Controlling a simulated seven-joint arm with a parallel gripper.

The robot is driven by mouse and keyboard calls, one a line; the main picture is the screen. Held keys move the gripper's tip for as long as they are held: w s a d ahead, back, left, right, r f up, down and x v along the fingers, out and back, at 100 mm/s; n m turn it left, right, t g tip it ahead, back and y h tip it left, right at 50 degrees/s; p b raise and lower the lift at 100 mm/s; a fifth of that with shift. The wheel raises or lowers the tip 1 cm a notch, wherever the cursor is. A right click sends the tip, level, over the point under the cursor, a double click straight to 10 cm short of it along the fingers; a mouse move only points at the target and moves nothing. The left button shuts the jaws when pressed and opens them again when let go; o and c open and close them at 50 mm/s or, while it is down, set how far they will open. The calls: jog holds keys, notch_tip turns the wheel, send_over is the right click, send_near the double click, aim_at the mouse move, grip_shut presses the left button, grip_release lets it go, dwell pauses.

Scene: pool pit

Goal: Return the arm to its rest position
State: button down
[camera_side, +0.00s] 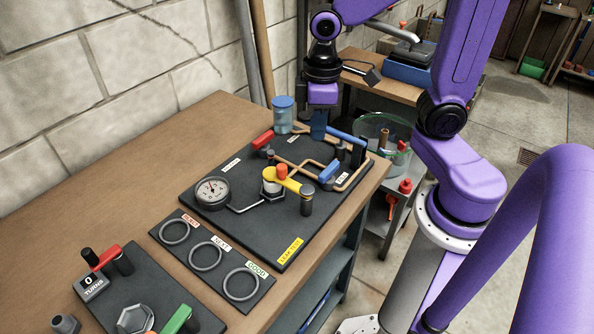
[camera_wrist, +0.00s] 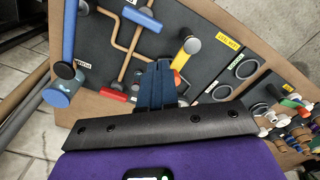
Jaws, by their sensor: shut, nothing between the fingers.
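My gripper (camera_side: 319,124) is shut and empty, with its blue fingers pointing down over the back part of the black valve board (camera_side: 236,228). In the wrist view the shut fingers (camera_wrist: 160,68) stand in front of the board, between the red handle (camera_wrist: 113,97) and the yellow handle (camera_wrist: 184,60). In the side view the board lies on the wooden bench and carries a round gauge (camera_side: 212,192), the yellow handle (camera_side: 282,180), the red handle (camera_side: 263,140) and blue handles (camera_side: 346,137). Whether the fingertips touch the board cannot be told.
A blue-lidded jar (camera_side: 283,115) stands on the wooden bench (camera_side: 120,150) close left of my gripper. A ring panel (camera_side: 212,260) and a second board (camera_side: 140,290) lie toward the front. A clear bowl (camera_side: 384,132) stands at right. The block wall is behind left.

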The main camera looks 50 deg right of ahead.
jog(key=s+n, duration=0.5)
jog(key=s, duration=0.8)
jog(key=shift+s+a+f, duration=0.2)
jog(key=shift+a, duration=0.25)
